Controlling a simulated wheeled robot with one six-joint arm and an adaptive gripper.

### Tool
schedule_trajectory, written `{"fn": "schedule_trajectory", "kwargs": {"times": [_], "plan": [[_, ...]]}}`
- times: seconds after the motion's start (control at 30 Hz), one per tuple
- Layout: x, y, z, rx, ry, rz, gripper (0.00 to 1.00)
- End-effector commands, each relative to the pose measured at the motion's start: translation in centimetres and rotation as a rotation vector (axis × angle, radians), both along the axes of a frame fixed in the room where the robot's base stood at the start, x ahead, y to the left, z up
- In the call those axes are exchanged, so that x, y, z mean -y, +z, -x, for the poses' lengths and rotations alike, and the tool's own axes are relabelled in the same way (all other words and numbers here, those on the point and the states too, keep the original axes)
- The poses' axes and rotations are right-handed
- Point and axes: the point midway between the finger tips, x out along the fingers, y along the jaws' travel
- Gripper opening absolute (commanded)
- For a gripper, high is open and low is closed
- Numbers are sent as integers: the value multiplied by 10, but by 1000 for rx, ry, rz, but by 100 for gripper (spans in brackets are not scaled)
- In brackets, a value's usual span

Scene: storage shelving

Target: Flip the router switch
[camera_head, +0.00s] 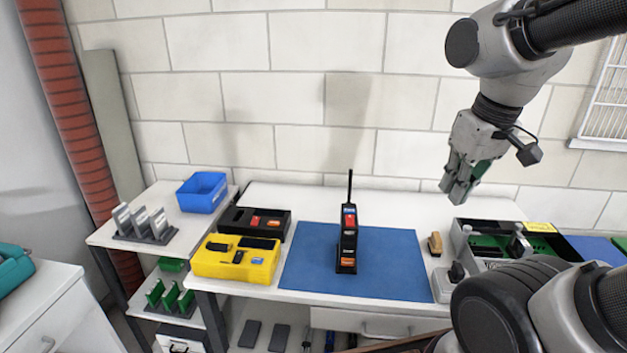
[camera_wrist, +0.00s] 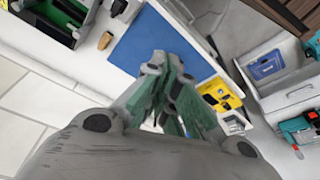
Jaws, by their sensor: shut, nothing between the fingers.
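An upright black device with a tall antenna (camera_head: 349,240), which looks like the router, stands on the blue mat (camera_head: 397,262). A red switch (camera_head: 350,219) is on its upper front and an orange one (camera_head: 347,263) is at its foot. My gripper (camera_head: 456,188) is shut and empty, in the air above and to the right of the device, clear of it. In the wrist view my gripper (camera_wrist: 160,68) points over the blue mat (camera_wrist: 122,45). The device cannot be made out there; the fingers cover part of the mat.
A yellow case (camera_head: 212,264) and a black tray (camera_head: 238,224) lie left of the mat. A blue bin (camera_head: 202,191) stands on the left shelf. A wooden-topped block (camera_head: 435,243) and an electronics case (camera_head: 533,229) are right of the mat. Bare mat surrounds the device.

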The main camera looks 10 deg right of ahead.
Motion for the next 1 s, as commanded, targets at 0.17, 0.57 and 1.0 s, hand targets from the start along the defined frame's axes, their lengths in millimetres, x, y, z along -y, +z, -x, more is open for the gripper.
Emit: {"fn": "schedule_trajectory", "kwargs": {"times": [0.17, 0.57, 1.0], "plan": [[-53, -17, -63, -138, 263, 70, 0], [-141, -24, -181, -118, 1026, 260, 0], [-139, -61, -188, -112, 1161, 288, 0]]}}
